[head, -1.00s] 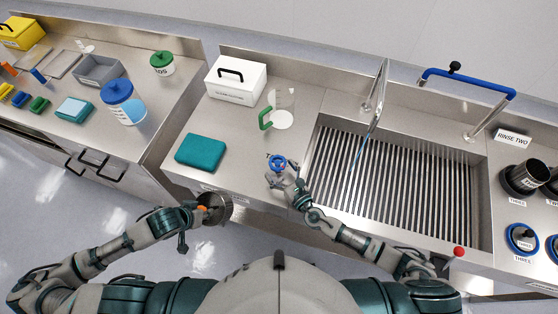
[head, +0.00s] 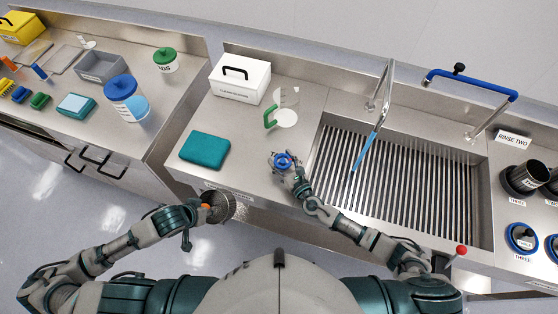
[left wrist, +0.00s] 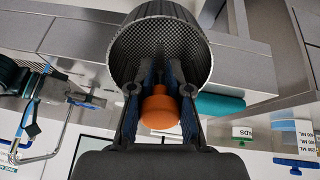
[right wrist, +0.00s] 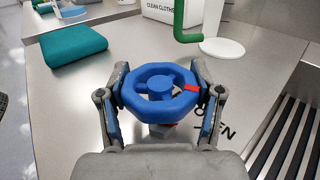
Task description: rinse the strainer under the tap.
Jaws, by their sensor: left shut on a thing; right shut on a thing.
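The strainer (head: 225,207) is a grey metal mesh basket with an orange handle (left wrist: 160,110). My left gripper (head: 205,208) is shut on that handle and holds the strainer in front of the counter's edge, left of the sink and away from the water. The basket (left wrist: 160,40) also shows in the left wrist view. My right gripper (right wrist: 157,95) is shut on a blue handwheel (right wrist: 155,88) with a red mark, on the counter left of the sink. The tap (head: 387,85) arches over the sink, and a blue stream of water (head: 366,152) falls from it.
The sink (head: 400,190) has a slatted floor. A teal cloth (head: 205,150), a white box (head: 240,78) and a clear jug with a green handle (head: 285,108) stand on the counter. A red-tipped lever (head: 461,250) is at the sink's front right.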

